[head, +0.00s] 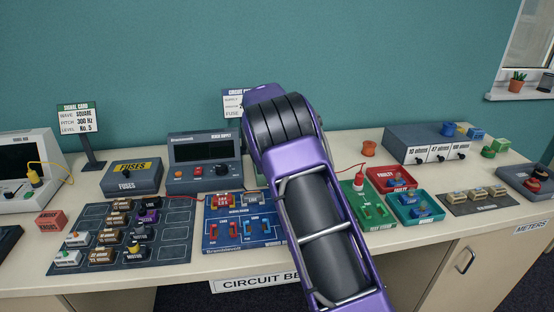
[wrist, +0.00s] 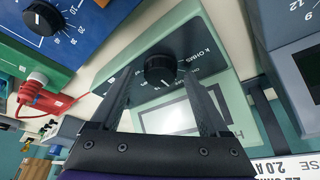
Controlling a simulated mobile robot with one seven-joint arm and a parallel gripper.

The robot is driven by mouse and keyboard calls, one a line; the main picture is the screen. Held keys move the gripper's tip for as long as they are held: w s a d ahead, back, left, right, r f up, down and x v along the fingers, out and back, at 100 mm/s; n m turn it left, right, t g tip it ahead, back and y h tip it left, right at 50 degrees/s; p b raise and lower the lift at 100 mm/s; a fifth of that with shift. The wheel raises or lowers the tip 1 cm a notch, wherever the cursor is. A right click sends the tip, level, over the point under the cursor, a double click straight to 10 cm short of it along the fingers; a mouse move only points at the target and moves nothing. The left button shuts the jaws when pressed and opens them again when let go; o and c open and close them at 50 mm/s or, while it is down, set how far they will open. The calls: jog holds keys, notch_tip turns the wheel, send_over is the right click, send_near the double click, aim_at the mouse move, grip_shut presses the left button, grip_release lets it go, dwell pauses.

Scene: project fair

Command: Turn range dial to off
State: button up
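In the wrist view, a pale green meter (wrist: 207,62) fills the middle. It carries a round black dial (wrist: 160,69) with a white mark, lettering around it and a pale display window. My gripper (wrist: 158,78) is open, its two dark fingers reaching toward the meter with the dial between their tips. A gap shows on each side of the dial, and I see no contact. Which setting the dial points to is too small to read. In the head view my purple arm hides the gripper and most or all of the meter.
A blue box with another black dial (wrist: 42,18) and a red plug (wrist: 33,88) with a red lead are close by in the wrist view. In the head view, a bench supply (head: 205,160), a blue circuit board (head: 215,242) and red and teal trays (head: 417,216) crowd the table.

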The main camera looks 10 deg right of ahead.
jog(key=shift+r, duration=0.1)
jog(key=p+v, duration=0.1)
jog(key=v, duration=1.6)
jog(key=shift+r, duration=0.15)
